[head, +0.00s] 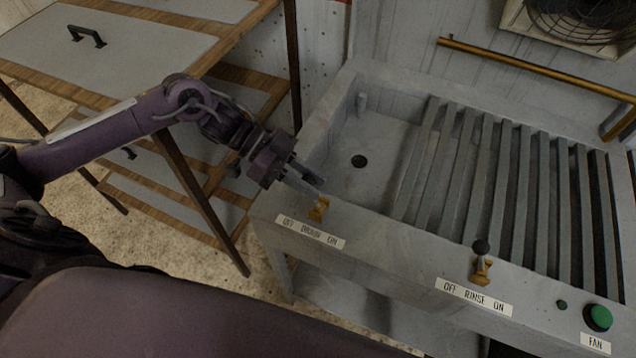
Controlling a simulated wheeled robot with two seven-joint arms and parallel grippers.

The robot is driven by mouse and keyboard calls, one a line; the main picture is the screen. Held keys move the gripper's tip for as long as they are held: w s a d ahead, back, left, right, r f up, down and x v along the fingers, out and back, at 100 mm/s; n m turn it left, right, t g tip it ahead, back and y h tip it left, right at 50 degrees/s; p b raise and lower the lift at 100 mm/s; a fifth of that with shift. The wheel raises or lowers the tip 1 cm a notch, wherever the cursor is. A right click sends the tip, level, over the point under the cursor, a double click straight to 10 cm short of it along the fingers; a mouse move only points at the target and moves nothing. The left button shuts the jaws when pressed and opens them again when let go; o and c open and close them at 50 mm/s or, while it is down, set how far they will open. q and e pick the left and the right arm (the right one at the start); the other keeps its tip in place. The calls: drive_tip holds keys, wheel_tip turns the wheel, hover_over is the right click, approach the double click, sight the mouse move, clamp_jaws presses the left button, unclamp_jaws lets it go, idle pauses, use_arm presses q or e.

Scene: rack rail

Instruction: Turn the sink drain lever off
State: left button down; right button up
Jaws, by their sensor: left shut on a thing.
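The drain lever (319,211) is a small yellow-brass fitting on the front ledge of the grey sink (385,240), above a label (309,232) reading "OFF DRAIN ON". My left gripper (312,188) reaches in from the left and is shut on the lever's upper part, which its fingers hide. I cannot tell exactly how the lever is tilted. My right gripper is not in view.
A rinse lever (481,262) with a black knob and a green fan button (598,317) sit further right on the ledge. Grey slats (490,180) cover the basin's right part. A brass rail (540,70) runs along the wall. A wooden-edged table (130,60) stands left.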

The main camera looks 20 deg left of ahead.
use_arm(q)
drive_tip(key=shift+a+f+h, duration=0.15)
drive_tip(key=shift+a+h, duration=0.35)
drive_tip(key=shift+a+f, duration=0.1)
drive_tip(key=shift+a, duration=0.15)
drive_tip(key=shift+a+f, duration=0.15)
drive_tip(key=shift+a, duration=0.1)
drive_tip(key=c, duration=1.5)
unclamp_jaws()
drive_tip(key=o, duration=0.3)
drive_tip(key=shift+a, duration=0.1)
